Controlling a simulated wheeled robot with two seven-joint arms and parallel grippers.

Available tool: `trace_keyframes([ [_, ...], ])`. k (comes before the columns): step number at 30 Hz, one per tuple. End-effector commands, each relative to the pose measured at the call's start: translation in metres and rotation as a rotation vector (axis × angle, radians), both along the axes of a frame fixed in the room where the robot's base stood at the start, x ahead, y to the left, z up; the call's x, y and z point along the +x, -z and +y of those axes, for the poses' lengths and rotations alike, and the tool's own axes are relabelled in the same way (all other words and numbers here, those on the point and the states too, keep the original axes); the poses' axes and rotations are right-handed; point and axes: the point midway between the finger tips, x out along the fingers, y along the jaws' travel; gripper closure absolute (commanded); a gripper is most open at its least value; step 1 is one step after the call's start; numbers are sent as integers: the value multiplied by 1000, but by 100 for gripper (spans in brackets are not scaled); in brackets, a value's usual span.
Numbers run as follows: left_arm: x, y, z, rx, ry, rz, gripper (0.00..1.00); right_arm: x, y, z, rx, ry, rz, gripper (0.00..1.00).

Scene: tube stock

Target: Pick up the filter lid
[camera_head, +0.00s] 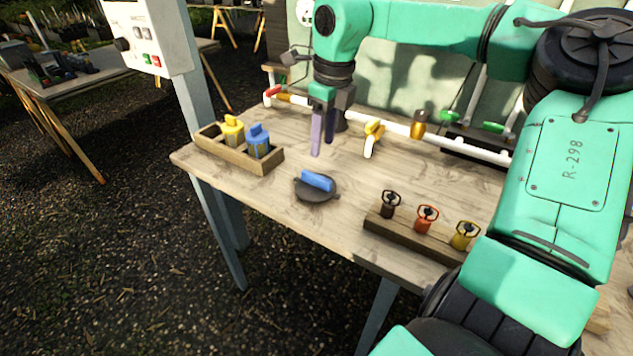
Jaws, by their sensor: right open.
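A dark round lid with a blue bar handle (317,188) lies on the wooden table (300,228), near its front edge; I take it to be the filter lid. My right gripper (322,148) points down with its two purple fingers apart and nothing between them. In the picture it is just above the lid's handle and apart from it. Its height over the table is hard to judge. My left gripper is not in view.
A wooden box (236,152) with yellow and blue items stands to the left. A wooden block (405,236) with several small valves is at the right front. A white pipe with coloured valves (398,127) runs along the back. Bare table surrounds the lid.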

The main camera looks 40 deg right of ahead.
Motion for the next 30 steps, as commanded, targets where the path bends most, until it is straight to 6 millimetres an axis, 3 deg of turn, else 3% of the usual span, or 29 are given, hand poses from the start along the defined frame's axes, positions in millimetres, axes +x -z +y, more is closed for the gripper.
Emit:
trace_keyframes([
  [3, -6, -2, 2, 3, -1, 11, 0, 3, 27, 1, 2, 0, 3, 48],
  [15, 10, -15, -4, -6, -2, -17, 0, 10, 89, 6, 1, 2, 0, 48],
  [22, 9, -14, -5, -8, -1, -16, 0, 10, 93, 6, 1, 2, -3, 48],
  [26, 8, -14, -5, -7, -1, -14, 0, 10, 93, 6, 1, 2, -3, 97],
  [30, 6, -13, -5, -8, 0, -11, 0, 11, 93, 6, 1, 2, -4, 100],
])
